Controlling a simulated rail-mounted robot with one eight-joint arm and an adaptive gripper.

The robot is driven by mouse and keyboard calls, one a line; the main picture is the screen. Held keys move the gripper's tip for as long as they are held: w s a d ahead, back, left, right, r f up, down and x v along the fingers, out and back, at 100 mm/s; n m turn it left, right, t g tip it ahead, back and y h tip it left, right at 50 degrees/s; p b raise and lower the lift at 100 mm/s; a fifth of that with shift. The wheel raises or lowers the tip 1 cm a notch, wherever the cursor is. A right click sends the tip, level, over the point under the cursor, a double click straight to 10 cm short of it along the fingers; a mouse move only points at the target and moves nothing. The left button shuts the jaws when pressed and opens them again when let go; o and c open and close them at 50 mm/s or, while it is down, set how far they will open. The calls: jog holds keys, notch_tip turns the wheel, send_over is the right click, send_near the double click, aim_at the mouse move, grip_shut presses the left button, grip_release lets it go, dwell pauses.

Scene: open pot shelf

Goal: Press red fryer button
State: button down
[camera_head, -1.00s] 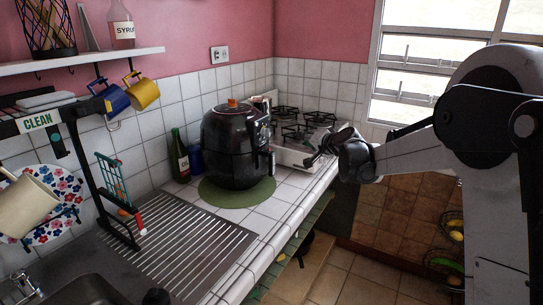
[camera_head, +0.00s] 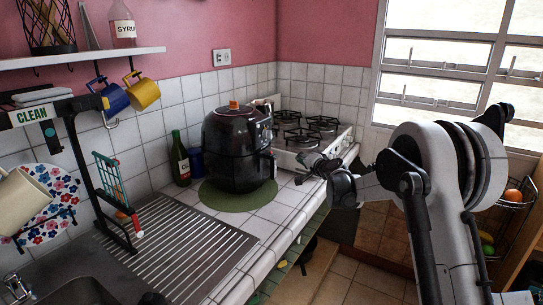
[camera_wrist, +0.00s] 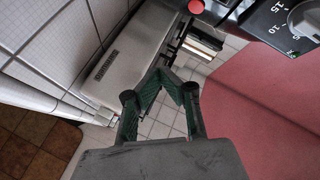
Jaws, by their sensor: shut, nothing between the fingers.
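The black air fryer (camera_head: 228,150) stands upright on a round green mat (camera_head: 222,200) on the tiled counter. An orange-red piece (camera_head: 234,104) shows on its top.
A white stove (camera_head: 322,135) stands behind the fryer. A green bottle (camera_head: 180,160) and a blue container (camera_head: 196,162) stand to its left. A drying rack (camera_head: 112,190) stands at the left over the grooved drainboard (camera_head: 180,245). Counter right of the mat is free.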

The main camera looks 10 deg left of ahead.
jog(key=shift+a, duration=0.1)
jog(key=w+a, duration=0.2)
jog(key=a, duration=0.6)
jog(key=shift+a+p, duration=0.15)
jog(key=shift+p, duration=0.2)
jog(key=shift+w+a, duration=0.1)
dwell(1.1)
jog(key=shift+w+a, duration=0.1)
jog(key=shift+a, duration=0.25)
jog(key=shift+w+a+b, duration=0.1)
jog(key=shift+a+b, duration=0.35)
jog(key=shift+a, duration=0.2)
dwell(1.2)
jog(key=shift+s+d+f+b, duration=0.1)
jog(key=shift+s+d+b, duration=0.2)
jog(key=shift+s+d, duration=0.15)
